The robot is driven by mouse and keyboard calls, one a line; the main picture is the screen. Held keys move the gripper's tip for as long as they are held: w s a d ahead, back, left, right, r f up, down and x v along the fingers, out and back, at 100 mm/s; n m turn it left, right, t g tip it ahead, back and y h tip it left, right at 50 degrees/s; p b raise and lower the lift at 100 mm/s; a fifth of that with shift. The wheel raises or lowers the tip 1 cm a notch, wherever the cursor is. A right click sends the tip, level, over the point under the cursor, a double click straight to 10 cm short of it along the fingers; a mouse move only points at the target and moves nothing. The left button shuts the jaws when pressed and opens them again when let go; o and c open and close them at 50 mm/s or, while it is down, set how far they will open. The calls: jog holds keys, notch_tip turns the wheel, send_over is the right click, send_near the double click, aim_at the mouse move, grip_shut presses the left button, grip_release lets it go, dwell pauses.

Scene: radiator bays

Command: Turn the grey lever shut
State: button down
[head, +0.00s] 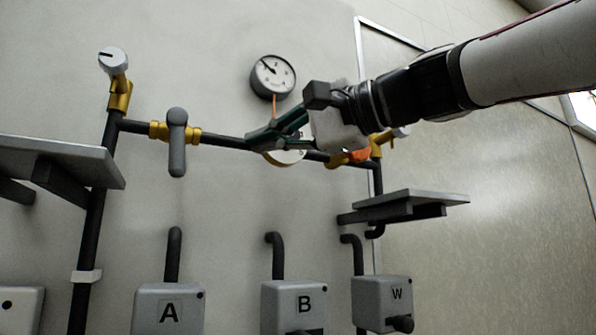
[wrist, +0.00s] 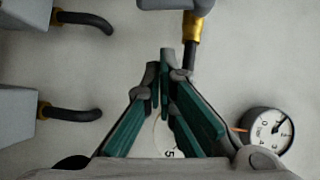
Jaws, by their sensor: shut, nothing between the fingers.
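The grey lever (head: 177,145) hangs straight down from its brass valve (head: 159,131), across the dark, nearly level pipe (head: 222,140). In the wrist view the lever (wrist: 174,4) is cut off by the top edge, beside the brass fitting (wrist: 192,27). My gripper (head: 250,138) is to the right of the lever, in front of the pipe, with a clear gap between them. In the wrist view my gripper's green-padded fingers (wrist: 163,72) are shut with nothing between them, pointing up the picture towards the valve.
A gauge (head: 272,76) is on the wall above my gripper. A round pale disc (head: 286,157) is partly hidden behind my fingers. Shelves stick out at left (head: 62,158) and right (head: 412,199). Boxes A (head: 168,308), B (head: 296,303) and W (head: 382,297) are below. Bare wall lies around the lever.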

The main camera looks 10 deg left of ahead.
aim_at(177, 143)
jog(key=w+a+f+p, duration=0.1)
jog(key=a+p, duration=0.1)
jog(key=a, duration=0.7)
jog(key=shift+p, duration=0.3)
jog(key=shift+a, duration=0.1)
